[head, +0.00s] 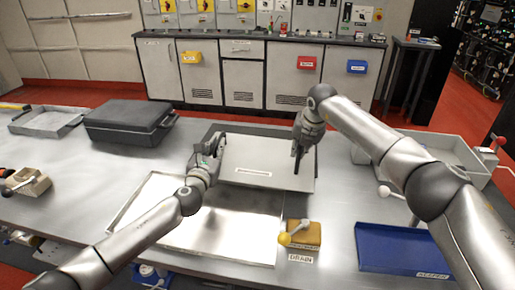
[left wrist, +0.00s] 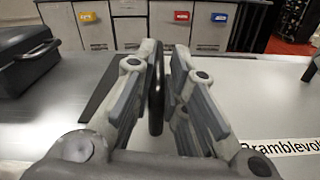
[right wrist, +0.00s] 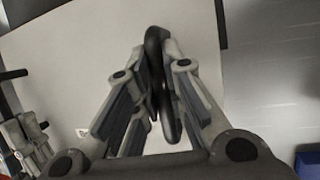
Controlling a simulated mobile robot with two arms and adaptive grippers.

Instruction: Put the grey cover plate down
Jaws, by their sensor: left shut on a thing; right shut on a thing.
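The grey cover plate (head: 265,155) is a flat light-grey panel with a label strip near its front edge, in the middle of the head view. My left gripper (head: 213,152) is shut on a black handle (left wrist: 156,95) at the plate's left side. My right gripper (head: 299,150) is shut on the other black handle (right wrist: 157,75) at its right side. The plate also shows in the left wrist view (left wrist: 235,100) and the right wrist view (right wrist: 90,55). It lies over a dark-rimmed grey box (head: 240,127); I cannot tell whether they touch.
A shallow silver tray (head: 235,232) lies in front of the plate. Nearby are a yellow-knobbed drain block (head: 305,236), a blue tray (head: 400,250), a dark case (head: 125,122) and a grey bin (head: 455,150). The bench left of the silver tray is largely clear.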

